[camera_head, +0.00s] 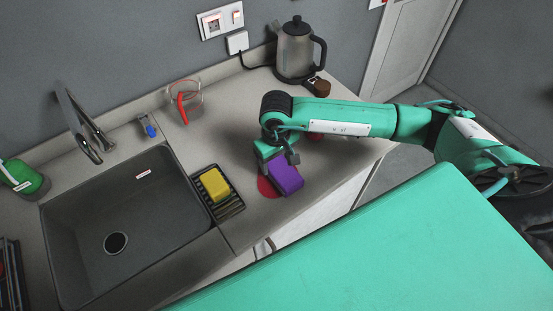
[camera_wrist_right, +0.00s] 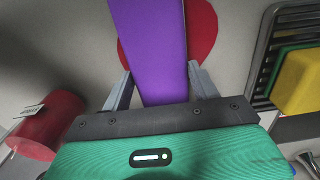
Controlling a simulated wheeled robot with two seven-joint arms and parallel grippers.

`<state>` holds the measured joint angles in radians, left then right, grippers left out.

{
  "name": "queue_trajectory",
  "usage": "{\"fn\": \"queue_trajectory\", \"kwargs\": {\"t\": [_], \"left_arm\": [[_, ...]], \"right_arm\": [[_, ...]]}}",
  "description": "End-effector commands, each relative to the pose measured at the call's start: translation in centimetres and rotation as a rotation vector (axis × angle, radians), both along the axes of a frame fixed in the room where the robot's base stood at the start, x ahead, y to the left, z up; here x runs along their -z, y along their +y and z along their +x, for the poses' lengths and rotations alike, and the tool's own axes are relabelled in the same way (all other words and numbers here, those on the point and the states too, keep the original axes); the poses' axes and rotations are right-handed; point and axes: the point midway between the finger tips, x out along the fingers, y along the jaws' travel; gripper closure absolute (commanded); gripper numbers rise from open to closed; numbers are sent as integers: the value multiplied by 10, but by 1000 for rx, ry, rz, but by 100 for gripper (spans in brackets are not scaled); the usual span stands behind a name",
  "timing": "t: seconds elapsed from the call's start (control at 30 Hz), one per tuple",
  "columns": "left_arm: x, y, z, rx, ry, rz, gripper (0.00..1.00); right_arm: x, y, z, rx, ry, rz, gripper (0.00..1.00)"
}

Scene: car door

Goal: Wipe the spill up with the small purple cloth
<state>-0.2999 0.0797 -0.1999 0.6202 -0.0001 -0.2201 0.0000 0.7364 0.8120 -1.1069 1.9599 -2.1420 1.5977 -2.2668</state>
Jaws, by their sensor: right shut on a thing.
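The purple cloth (camera_head: 286,175) is a small thick block at the counter's front part. It also fills the top middle of the right wrist view (camera_wrist_right: 150,45). My right gripper (camera_head: 274,160) is shut on the cloth, with one finger on each side of it. The spill (camera_head: 265,187) is a round red patch on the counter. The cloth covers its middle, and red shows on both sides of the cloth in the right wrist view (camera_wrist_right: 201,30). I cannot tell whether the cloth touches the counter. My left gripper is not in view.
A black rack (camera_head: 231,208) with a yellow sponge (camera_head: 214,184) stands left of the spill, beside the sink (camera_head: 80,265). A kettle (camera_head: 296,50) stands at the back. A red cylinder (camera_wrist_right: 45,125) lies near the gripper, mostly hidden by my arm in the head view.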

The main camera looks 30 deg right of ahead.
Motion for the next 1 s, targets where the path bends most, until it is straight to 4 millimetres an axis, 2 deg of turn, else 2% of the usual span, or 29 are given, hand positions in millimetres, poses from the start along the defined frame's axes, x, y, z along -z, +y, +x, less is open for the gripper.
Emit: {"fn": "queue_trajectory", "kwargs": {"t": [1.0], "left_arm": [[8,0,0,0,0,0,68]], "right_arm": [[0,17,-2,0,-1,0,57]]}}
